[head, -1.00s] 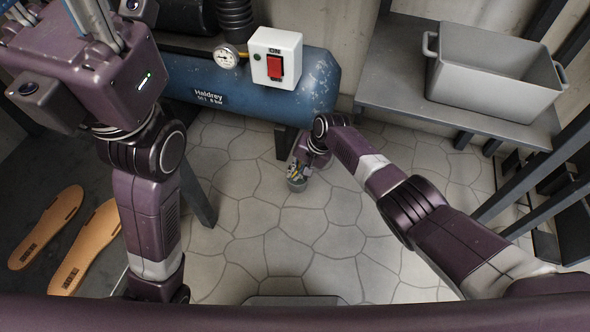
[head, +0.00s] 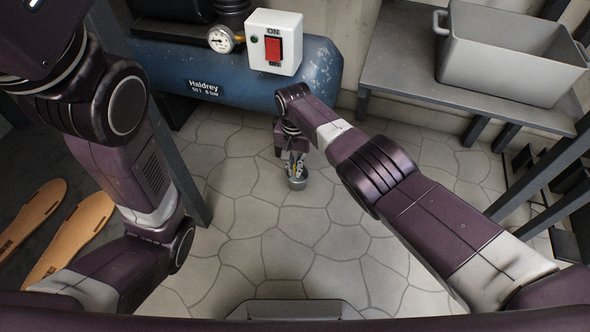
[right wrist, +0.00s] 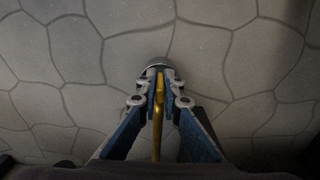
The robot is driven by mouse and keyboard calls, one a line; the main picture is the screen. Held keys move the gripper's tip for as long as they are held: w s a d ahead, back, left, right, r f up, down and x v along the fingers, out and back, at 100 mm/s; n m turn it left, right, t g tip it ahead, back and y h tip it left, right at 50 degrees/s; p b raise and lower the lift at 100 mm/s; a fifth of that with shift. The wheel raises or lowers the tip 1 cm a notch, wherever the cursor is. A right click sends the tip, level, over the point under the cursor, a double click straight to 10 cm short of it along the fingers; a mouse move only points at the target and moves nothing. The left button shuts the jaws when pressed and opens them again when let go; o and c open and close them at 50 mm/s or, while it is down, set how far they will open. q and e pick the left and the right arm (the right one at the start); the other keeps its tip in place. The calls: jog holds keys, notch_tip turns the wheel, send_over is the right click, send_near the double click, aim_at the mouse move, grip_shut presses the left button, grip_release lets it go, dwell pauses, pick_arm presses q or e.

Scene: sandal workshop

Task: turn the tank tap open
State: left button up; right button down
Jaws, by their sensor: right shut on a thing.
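The blue tank (head: 312,72) lies across the back in the head view, with its name plate facing me. My right gripper (head: 297,172) is low beneath the tank's right end. In the right wrist view, its fingers (right wrist: 160,80) are shut on a thin yellow lever, the tap (right wrist: 158,110). The tap's body and the joint to the tank are hidden. A small round grey piece (head: 297,184) shows just below the fingertips; I cannot tell whether it touches them. My left arm fills the left side, and its gripper is out of view.
A white switch box (head: 273,42) with a red switch and a gauge (head: 221,39) sit on the tank. A grey bin (head: 510,55) stands on a bench (head: 415,85) at the right. Tan soles (head: 68,240) lie at the left. The middle floor (head: 265,235) is clear.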

aim_at(294, 164)
jog(key=shift+s+f, duration=0.1)
dwell(0.3)
jog(key=c, duration=2.1)
grip_release()
jog(key=shift+a+r, duration=0.1)
jog(key=shift+r, duration=0.7)
notch_tip(294, 164, up, 10)
jog(key=shift+r, duration=0.25)
